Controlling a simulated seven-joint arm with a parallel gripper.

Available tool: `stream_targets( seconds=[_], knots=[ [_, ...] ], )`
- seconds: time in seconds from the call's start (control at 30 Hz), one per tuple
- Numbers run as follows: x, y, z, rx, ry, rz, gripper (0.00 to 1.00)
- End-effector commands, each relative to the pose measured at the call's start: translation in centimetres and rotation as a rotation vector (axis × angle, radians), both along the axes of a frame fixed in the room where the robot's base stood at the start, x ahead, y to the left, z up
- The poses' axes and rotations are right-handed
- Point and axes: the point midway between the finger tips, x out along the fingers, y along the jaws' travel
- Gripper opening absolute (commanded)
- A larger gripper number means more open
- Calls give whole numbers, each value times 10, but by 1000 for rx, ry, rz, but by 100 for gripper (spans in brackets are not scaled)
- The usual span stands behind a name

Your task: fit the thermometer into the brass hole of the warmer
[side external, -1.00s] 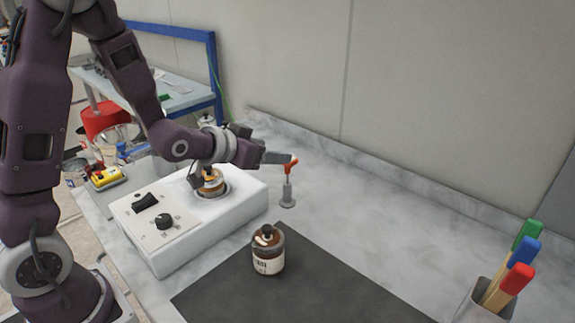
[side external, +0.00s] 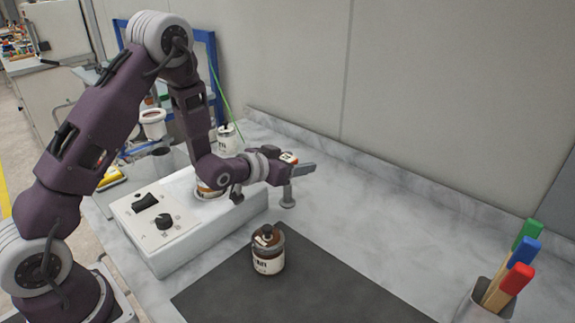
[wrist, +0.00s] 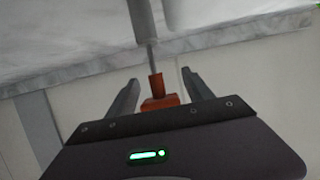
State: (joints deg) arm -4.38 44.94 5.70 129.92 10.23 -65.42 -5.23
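The thermometer has an orange handle (wrist: 158,100) and a thin grey stem (wrist: 152,60). In the side view its orange and white top (side external: 289,157) shows just above my fingers. Its stem runs into the grey post of a small stand (side external: 287,201). My gripper (side external: 303,171) is level at the handle, above the stand. In the wrist view my gripper (wrist: 160,88) appears open, with the handle between its fingers and a gap on each side. The white warmer (side external: 165,247) has a black switch and knob. A brown bottle sits in its well, partly behind my arm. I cannot make out the brass hole.
A brown labelled bottle (side external: 267,250) stands on the dark mat (side external: 300,285) in front. A holder (side external: 483,305) with coloured-handled tools stands at the right. The marble counter (side external: 400,230) right of the stand is clear, with a wall behind.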

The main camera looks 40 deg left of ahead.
Motion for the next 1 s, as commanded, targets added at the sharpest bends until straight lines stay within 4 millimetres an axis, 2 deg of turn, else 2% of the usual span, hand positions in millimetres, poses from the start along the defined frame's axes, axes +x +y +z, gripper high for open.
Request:
stream_targets(
  seconds=[0.03, 0.2, 0.27, 0.3, 0.57, 0.67, 1.0],
  knots=[
    [0, 0, 0, 0, 0, 0, 48],
    [0, 0, 0, 0, 0, 0, 15],
    [0, 0, 0, 0, 0, 0, 3],
    [0, 0, 0, 0, 0, 0, 0],
    [0, 0, 5, 0, -2, 0, 0],
    [0, 0, 18, 0, -5, 1, 0],
    [0, 0, 81, 1, -4, 1, 0]
  ],
)
